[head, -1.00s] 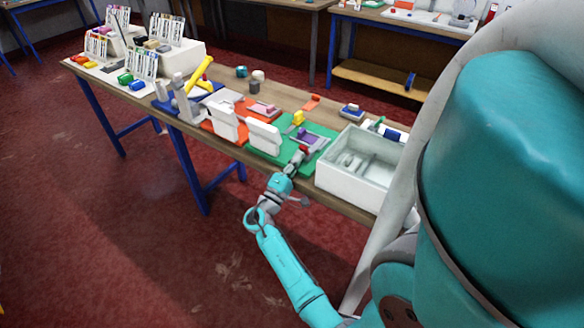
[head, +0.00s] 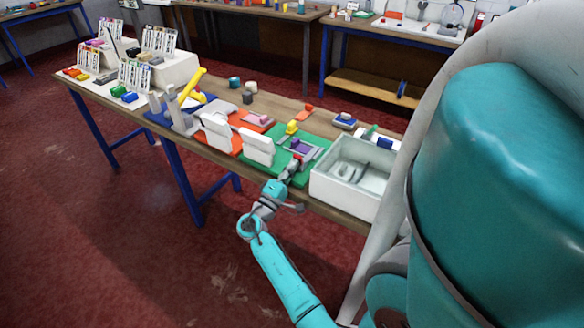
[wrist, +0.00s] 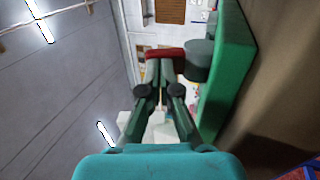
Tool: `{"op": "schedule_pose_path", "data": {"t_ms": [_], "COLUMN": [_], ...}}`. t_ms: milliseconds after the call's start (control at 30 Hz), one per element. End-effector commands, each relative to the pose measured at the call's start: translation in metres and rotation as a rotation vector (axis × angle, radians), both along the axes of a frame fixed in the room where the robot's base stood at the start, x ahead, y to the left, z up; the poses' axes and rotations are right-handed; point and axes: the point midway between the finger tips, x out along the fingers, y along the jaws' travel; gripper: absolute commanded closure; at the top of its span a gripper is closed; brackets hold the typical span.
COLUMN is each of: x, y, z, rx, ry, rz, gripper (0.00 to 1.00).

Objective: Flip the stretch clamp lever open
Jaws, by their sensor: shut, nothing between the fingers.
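A red bar (wrist: 165,53), likely the clamp lever's handle, joins a round grey-green body (wrist: 198,60) on the side of a green board (wrist: 230,70) in the wrist view. My gripper (wrist: 166,78) is shut and empty, with its fingertips very close to the red bar; I cannot tell whether they touch. In the head view, my gripper (head: 291,168) is at the front edge of the green board (head: 310,172). A small red spot (head: 297,157) shows just past its tips. The lever's full shape and angle are hidden there.
On the green board are a purple block (head: 300,146) on a grey plate and a yellow piece (head: 291,128). A white open bin (head: 345,192) stands close on the right. A white upright panel (head: 258,147) stands to the left. A yellow-handled device (head: 192,85) is farther left.

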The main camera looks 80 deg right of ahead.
Motion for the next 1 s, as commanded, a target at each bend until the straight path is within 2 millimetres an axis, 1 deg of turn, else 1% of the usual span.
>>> {"op": "schedule_pose_path", "data": {"t_ms": [167, 367, 833, 1000], "x": [0.000, -0.001, -0.007, -0.007], "y": [-0.001, -0.005, -0.023, -0.022], "z": [0.003, 0.008, 0.024, 0.021], "rx": [0.038, 0.133, 0.524, 0.525], "ry": [-0.014, -0.046, -0.171, -0.165], "rz": [0.001, 0.000, 0.000, 0.000], "gripper": [1.00, 1.00, 1.00, 1.00]}}
